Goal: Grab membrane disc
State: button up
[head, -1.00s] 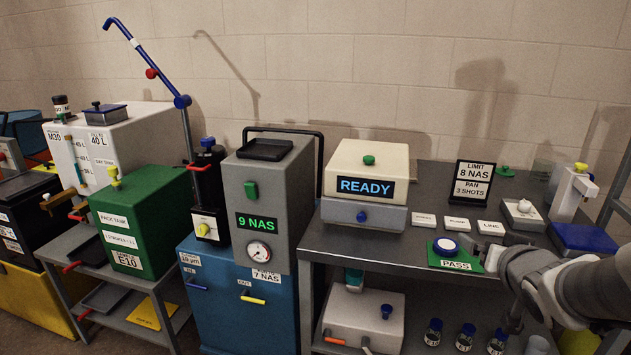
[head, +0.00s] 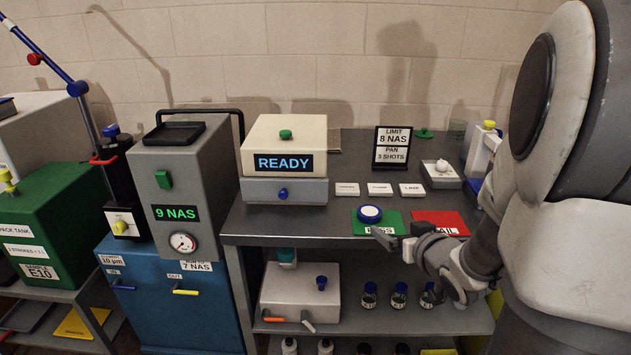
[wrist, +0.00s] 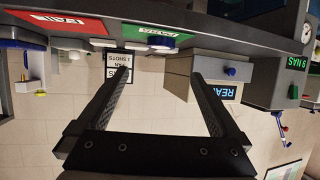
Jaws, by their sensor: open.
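A round blue-rimmed piece with a white top (head: 369,213) sits on the green PASS mat (head: 392,217); it may be the membrane disc, but I cannot tell. It also shows in the wrist view (wrist: 160,48), upside down beyond my fingertips. My gripper (head: 384,238) is near the mat's front edge, in front of the piece, and partly covers the PASS lettering. In the wrist view my gripper (wrist: 158,78) is open, with nothing between its fingers.
A red FAIL mat (head: 440,222) lies right of the green one. Several white cards (head: 380,189), a READY box (head: 284,160) and a limit sign (head: 392,147) stand behind. Bare bench top (head: 290,225) lies left of the mats.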

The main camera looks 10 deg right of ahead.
aim_at(372, 215)
jog(key=b+x, duration=0.1)
jog(key=x, duration=1.3)
jog(key=shift+a+f+b, duration=0.15)
jog(key=shift+f+b, duration=0.05)
jog(key=shift+b, duration=0.2)
jog(key=shift+c, duration=0.2)
jog(key=c, duration=1.2)
